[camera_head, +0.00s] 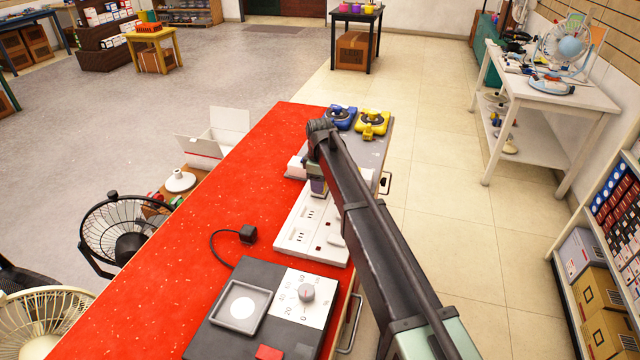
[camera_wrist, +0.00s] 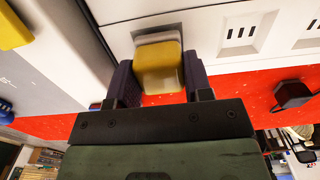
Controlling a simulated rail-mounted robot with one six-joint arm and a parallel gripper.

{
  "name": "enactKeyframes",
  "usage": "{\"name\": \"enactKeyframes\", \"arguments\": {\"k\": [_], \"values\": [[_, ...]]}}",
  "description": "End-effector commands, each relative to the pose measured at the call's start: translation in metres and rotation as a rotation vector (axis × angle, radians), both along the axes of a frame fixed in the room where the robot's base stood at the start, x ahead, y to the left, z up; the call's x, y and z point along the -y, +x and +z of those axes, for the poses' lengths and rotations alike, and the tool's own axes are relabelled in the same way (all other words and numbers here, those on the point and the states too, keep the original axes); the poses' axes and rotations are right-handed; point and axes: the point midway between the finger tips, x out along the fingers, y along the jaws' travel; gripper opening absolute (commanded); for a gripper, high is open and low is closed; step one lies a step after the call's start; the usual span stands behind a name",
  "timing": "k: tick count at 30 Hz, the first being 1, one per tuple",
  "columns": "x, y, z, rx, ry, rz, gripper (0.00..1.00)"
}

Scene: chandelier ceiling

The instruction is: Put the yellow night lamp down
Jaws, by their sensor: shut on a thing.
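The yellow night lamp (camera_wrist: 159,70) is a small rounded yellow block between the two dark fingers of my gripper (camera_wrist: 160,85) in the wrist view. My gripper is shut on it. The lamp's far end is at a grey-framed square on the white socket strip (camera_wrist: 205,12); whether it is seated there or just in front I cannot tell. In the head view my gripper (camera_head: 318,186) is over the far part of the white socket strip (camera_head: 303,240), and my arm hides part of that area. The lamp is hardly visible there.
The strip lies on the red-topped bench (camera_head: 170,290). A dark dial device (camera_head: 222,335) and a black plug (camera_head: 247,233) are nearer. A blue device (camera_head: 341,118) and a yellow device (camera_head: 372,125) stand at the far end. The red top's left side is mostly clear.

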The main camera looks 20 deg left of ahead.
Motion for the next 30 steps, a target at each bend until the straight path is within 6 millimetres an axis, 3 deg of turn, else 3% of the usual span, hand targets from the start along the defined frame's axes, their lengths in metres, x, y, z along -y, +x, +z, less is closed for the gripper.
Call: {"name": "enactKeyframes", "arguments": {"k": [1, 5, 16, 20, 30], "values": [[0.0, 0.0, -0.001, 0.0, 0.0, 0.0, 0.51], [0.0, 0.0, -0.001, 0.0, 0.0, 0.0, 0.71], [0.0, 0.0, 0.007, 0.0, 0.0, 0.0, 0.72], [0.0, 0.0, 0.03, 0.0, 0.0, 0.0, 0.72], [0.0, 0.0, 0.115, 0.0, 0.0, 0.0, 0.72]]}}
